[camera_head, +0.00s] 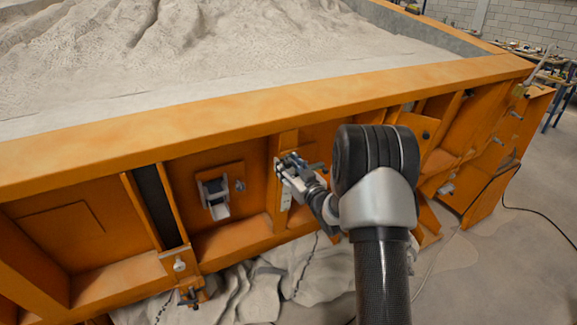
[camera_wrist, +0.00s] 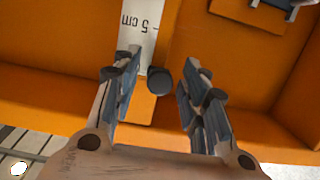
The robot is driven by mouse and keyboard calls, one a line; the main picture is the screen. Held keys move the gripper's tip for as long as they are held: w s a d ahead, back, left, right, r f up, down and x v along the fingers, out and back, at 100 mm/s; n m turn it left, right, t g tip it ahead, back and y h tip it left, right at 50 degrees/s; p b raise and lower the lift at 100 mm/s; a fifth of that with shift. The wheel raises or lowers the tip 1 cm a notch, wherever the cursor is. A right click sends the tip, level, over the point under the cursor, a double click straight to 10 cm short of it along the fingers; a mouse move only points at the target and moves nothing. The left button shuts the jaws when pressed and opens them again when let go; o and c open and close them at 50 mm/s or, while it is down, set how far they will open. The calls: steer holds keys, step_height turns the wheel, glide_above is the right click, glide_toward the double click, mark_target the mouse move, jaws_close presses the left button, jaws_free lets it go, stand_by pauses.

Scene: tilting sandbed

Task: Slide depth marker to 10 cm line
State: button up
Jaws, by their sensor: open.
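The white scale strip (camera_wrist: 141,27) runs down an orange upright in the wrist view. Its "5 cm" print appears upside down there; no 10 cm line can be read. A dark round knob (camera_wrist: 160,81), apparently part of the depth marker, sits at the strip's lower visible end. My gripper (camera_wrist: 161,62) is open, with one finger on each side of the knob and a visible gap on the right. In the head view my gripper (camera_head: 288,165) is at the upright, over the upper part of the scale strip (camera_head: 286,199), hiding the marker.
The orange sandbed frame (camera_head: 250,100) has projecting ribs and ledges around the strip. A bracket with a pale block (camera_head: 215,197) is mounted on the panel to the left. Grey crumpled cloth (camera_head: 300,275) lies below. Open floor (camera_head: 490,250) is at the right.

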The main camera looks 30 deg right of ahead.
steer(key=shift+c, duration=0.2)
jaws_close()
stand_by(0.5)
